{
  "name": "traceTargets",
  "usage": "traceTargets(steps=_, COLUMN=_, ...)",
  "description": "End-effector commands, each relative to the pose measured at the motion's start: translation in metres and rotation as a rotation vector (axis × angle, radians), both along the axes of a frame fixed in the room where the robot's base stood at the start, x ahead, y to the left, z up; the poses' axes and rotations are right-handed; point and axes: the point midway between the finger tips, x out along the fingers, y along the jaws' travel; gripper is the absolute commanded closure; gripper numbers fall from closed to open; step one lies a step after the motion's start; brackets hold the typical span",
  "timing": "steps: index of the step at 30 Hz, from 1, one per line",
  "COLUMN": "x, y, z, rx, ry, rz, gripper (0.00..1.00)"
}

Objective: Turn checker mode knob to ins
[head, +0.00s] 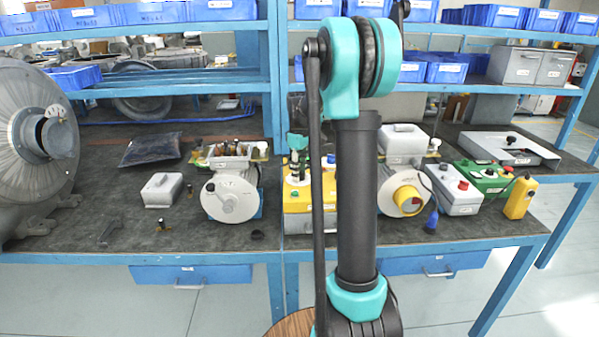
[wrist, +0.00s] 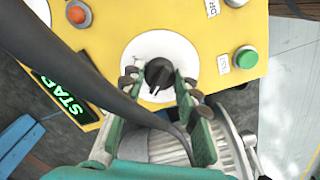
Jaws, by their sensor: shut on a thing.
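The checker is a yellow box (head: 309,204) on the bench, partly hidden behind my arm in the head view. In the wrist view its yellow face (wrist: 110,35) fills the upper part. A black mode knob (wrist: 158,72) sits on a white round dial, and its white mark points toward the bottom of the picture. My gripper (wrist: 160,84) has its fingers on either side of the knob and is shut on it. Dial lettering cannot be read, so the selected mode is unclear. The gripper also shows above the yellow box in the head view (head: 298,168).
The checker face carries a red button (wrist: 78,13), a green button (wrist: 246,58) and a dark display with green letters (wrist: 62,96). A grey motor (head: 230,195) stands left of the checker. A grey unit with a yellow cap (head: 408,200) stands to its right.

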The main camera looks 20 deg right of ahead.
Motion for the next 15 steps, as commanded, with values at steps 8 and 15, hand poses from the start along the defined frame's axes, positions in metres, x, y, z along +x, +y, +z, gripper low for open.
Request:
traceTargets(steps=8, x=0.0002, y=-0.0001, z=0.0002, rx=0.000, ry=0.000, rz=-0.247, gripper=0.98)
traceTargets(steps=15, x=0.0002, y=-0.0001, z=0.0002, rx=0.000, ry=0.000, rz=-0.441, gripper=0.98)
